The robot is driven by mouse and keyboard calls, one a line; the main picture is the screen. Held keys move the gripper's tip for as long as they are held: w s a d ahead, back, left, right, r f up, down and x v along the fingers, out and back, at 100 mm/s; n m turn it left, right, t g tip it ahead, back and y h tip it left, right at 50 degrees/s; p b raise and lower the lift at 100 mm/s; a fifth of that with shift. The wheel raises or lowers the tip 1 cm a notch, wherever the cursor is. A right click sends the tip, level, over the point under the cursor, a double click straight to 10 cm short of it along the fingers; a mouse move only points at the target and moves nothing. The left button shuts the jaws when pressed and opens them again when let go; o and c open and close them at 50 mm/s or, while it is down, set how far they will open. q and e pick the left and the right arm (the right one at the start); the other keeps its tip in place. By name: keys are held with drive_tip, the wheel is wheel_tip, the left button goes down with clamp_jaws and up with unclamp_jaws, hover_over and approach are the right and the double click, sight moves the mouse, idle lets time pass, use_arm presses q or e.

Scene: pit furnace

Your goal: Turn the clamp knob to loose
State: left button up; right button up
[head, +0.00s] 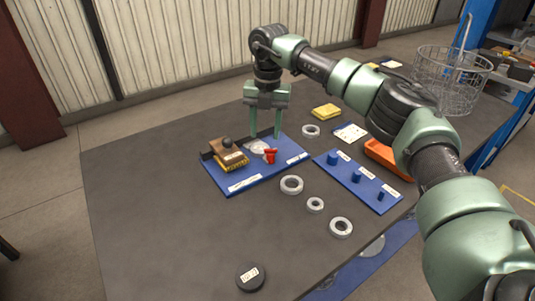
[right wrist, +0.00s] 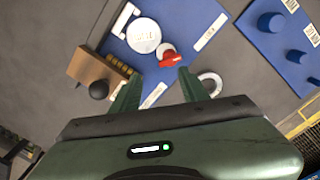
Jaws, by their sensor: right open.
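The red clamp knob (head: 270,156) sits on the blue board (head: 290,163), beside a pale round disc (head: 259,147). In the right wrist view the red knob (right wrist: 170,58) lies next to the labelled white disc (right wrist: 143,35), ahead of the fingers. My right gripper (head: 265,136) is open and empty, its fingers pointing down over the back part of the board. In the right wrist view its two fingers (right wrist: 158,84) are spread, with the knob beyond their tips and apart from them. My left gripper is not in view.
A wooden block with a black ball and yellow bristles (head: 229,154) stands on the board's left side. A blue peg plate (head: 370,190), several loose rings (head: 315,204), a yellow sponge (head: 326,111) and an orange tray (head: 376,151) lie rightward. A black puck (head: 250,277) is in front. The table's left is clear.

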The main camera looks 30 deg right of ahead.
sight(271, 149)
drive_tip(key=shift+s+d+r+h, duration=0.15)
drive_tip(key=shift+d+h, duration=0.15)
drive_tip(key=shift+d, duration=0.5)
drive_tip(key=shift+d+f, duration=0.1)
drive_tip(key=shift+f, duration=0.15)
wheel_tip(271, 149, down, 7)
drive_tip(key=shift+f+p, duration=0.1)
drive_tip(key=shift+p, duration=0.3)
clamp_jaws()
